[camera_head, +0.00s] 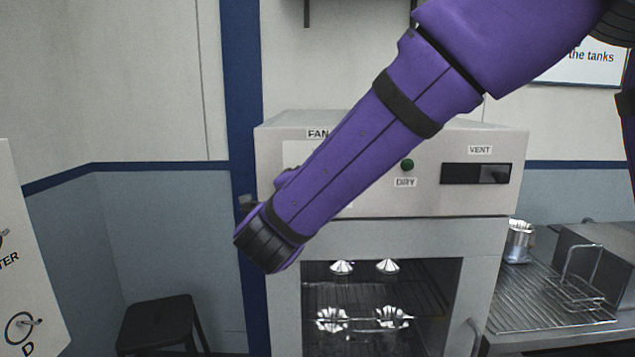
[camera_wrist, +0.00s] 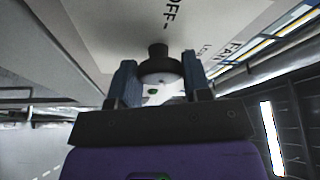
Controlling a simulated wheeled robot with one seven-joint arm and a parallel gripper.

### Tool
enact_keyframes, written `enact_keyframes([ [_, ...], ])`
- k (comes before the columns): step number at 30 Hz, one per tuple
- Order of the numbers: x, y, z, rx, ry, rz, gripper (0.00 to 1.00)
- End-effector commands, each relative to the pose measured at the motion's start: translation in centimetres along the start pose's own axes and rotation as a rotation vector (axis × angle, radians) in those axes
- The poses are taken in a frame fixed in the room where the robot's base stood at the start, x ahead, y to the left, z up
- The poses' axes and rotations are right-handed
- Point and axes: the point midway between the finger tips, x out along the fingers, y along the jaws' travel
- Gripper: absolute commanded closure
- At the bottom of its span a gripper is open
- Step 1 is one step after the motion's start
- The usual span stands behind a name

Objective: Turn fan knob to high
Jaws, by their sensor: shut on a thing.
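The fan knob (camera_wrist: 158,66) is a dark round knob on the pale panel in the wrist view. My gripper (camera_wrist: 160,62) has one blue-grey finger on each side of it and is shut on it. Printed "OFF", a smaller label and "FAN" show on the panel around the knob. I cannot tell which mark the knob points to. In the head view the dryer cabinet (camera_head: 470,200) carries a "FAN" label (camera_head: 317,133) at its upper left.
A green "DRY" button (camera_head: 407,165) and a dark "VENT" slot (camera_head: 476,173) are right of my arm. Shiny metal parts (camera_head: 393,317) stand on racks below. A wire rack (camera_head: 540,300) stands right, a black stool (camera_head: 160,318) lower left.

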Motion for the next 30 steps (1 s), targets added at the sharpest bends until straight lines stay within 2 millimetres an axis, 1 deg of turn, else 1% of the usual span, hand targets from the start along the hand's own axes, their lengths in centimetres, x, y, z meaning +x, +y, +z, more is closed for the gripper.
enact_keyframes([
  [6, -0.02, 0.08, 0.02, 0.159, -0.001, 0.07, 0.79],
  [15, -0.01, 0.01, -0.02, 0.304, 0.0, 0.13, 0.79],
  [22, -0.01, 0.03, -0.01, 0.35, 0.0, 0.149, 0.79],
  [30, 0.0, 0.04, -0.01, 0.358, 0.0, 0.152, 0.79],
])
